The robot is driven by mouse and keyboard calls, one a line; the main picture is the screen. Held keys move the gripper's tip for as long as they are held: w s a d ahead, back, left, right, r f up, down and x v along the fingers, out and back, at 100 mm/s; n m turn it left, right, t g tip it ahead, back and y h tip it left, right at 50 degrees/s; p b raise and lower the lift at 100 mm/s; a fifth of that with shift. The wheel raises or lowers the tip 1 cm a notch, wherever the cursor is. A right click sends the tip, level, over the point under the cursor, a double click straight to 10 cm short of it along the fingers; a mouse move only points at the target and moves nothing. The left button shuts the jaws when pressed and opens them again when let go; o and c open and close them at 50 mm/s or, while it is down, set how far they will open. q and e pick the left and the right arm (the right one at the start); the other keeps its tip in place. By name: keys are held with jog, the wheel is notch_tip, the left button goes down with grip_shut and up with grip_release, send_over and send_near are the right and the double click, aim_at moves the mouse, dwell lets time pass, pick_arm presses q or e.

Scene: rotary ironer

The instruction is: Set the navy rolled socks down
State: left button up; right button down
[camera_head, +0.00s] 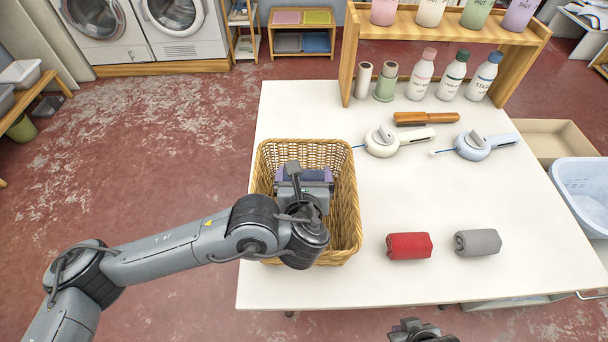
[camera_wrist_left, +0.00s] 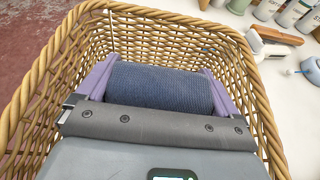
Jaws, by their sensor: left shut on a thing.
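The navy rolled socks (camera_wrist_left: 160,87) are held crosswise between the purple fingers of my left gripper (camera_wrist_left: 158,90) in the left wrist view. In the head view my left gripper (camera_head: 305,176) reaches down inside the wicker basket (camera_head: 346,205), and the socks are mostly hidden behind it. The basket's rim surrounds the socks in the left wrist view (camera_wrist_left: 245,55). I cannot tell whether the socks touch the basket floor. My right gripper (camera_head: 420,330) shows only partly at the bottom edge of the head view, away from the basket.
Red rolled socks (camera_head: 409,246) and grey rolled socks (camera_head: 478,242) lie on the white table (camera_head: 420,200) right of the basket. The table's front right is mostly clear.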

pick_arm(q)
jog(key=shift+f+b, duration=0.55)
jog(key=shift+f, duration=0.1)
jog(key=o, duration=0.7)
jog(key=shift+c, duration=0.2)
jog(key=shift+r, duration=0.1)
jog(key=shift+r+p, duration=0.2)
jog(key=shift+p, duration=0.15)
jog(key=shift+s+r+p, duration=0.95)
jog(key=shift+s+p, duration=0.1)
jog(key=shift+s, duration=0.05)
jog(key=p+v, duration=0.3)
jog(key=v, duration=0.6)
jog(key=shift+s, duration=0.3)
